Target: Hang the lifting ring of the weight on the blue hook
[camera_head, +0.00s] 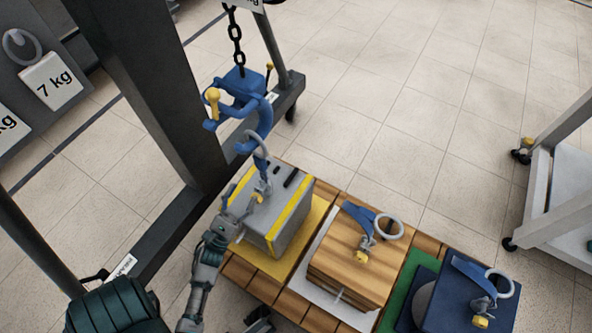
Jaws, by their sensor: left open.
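The blue hook (259,118) hangs from a black chain (235,38) and has a yellow handle at its left. Its curved lower end is just above the grey weight with yellow edges (287,212). The weight's grey lifting ring (264,150) stands up at the hook's lower end and overlaps it in the picture; I cannot tell for sure whether the hook passes through it. My left gripper (262,186) is open just below the ring, over the weight's top, partly hiding it.
A wooden block weight (347,264) and a dark blue weight (455,300), both with rings, stand to the right on the slatted wooden pallet (428,244). A dark frame post (150,85) rises at left. A grey cart (560,190) is at right. The tiled floor behind is clear.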

